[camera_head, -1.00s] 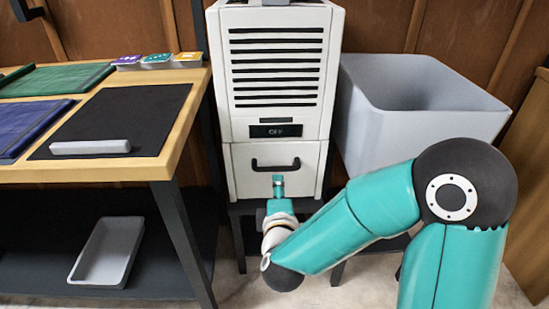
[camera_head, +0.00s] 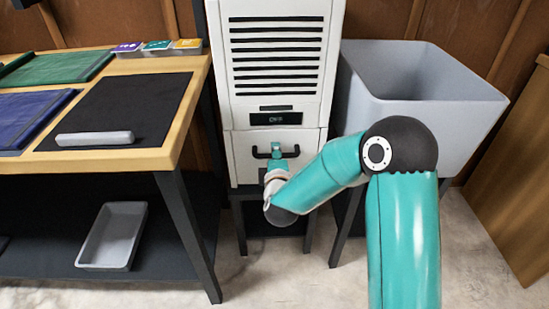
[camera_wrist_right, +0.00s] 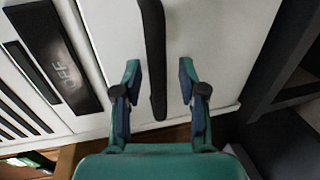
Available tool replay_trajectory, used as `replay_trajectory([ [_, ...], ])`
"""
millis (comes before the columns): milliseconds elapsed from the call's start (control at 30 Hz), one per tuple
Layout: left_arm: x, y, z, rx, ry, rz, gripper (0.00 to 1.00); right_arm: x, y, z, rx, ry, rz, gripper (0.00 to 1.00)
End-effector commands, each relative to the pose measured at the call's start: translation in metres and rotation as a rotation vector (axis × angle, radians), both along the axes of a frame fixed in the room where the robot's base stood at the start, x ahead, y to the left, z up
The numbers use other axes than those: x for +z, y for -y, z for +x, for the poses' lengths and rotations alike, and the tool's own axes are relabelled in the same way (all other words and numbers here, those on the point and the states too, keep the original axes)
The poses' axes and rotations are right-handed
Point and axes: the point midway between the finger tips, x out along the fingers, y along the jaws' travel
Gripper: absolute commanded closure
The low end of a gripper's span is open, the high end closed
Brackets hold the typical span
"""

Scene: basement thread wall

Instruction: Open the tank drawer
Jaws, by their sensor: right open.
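The tank drawer (camera_head: 243,172) is the white lower front of the white machine, below the vented panel. It looks shut. Its black bar handle (camera_head: 262,154) runs across the upper part of the drawer front. My right gripper (camera_head: 276,150) is at the handle in the head view and hides its middle. In the right wrist view the right gripper (camera_wrist_right: 158,82) is open, with one finger on each side of the handle (camera_wrist_right: 153,50). Gaps show between the fingers and the bar. My left gripper is in neither view.
A dark display (camera_head: 276,118) reading OFF sits above the drawer. A grey open bin (camera_head: 420,115) stands to the right. A wooden table (camera_head: 140,160) with a black mat stands to the left. Clear floor (camera_head: 290,270) lies in front of the machine's stand.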

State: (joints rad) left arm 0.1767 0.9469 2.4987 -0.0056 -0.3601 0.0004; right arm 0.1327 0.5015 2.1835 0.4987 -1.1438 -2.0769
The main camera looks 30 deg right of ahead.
Motion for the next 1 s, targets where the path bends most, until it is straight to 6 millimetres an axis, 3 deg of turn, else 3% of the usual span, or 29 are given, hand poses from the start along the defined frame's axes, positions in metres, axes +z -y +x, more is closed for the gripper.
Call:
replay_trajectory([
  [300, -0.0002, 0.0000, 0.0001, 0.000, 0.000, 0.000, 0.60, 0.0002, 0.0013, 0.0023, 0.000, 0.001, -0.001, 0.59],
  [567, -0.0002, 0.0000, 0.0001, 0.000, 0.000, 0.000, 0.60, 0.0000, 0.0009, 0.0021, 0.000, 0.000, 0.000, 1.00],
  [1000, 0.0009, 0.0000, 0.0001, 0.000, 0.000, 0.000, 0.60, -0.0006, -0.0048, 0.0044, 0.008, -0.003, 0.001, 1.00],
])
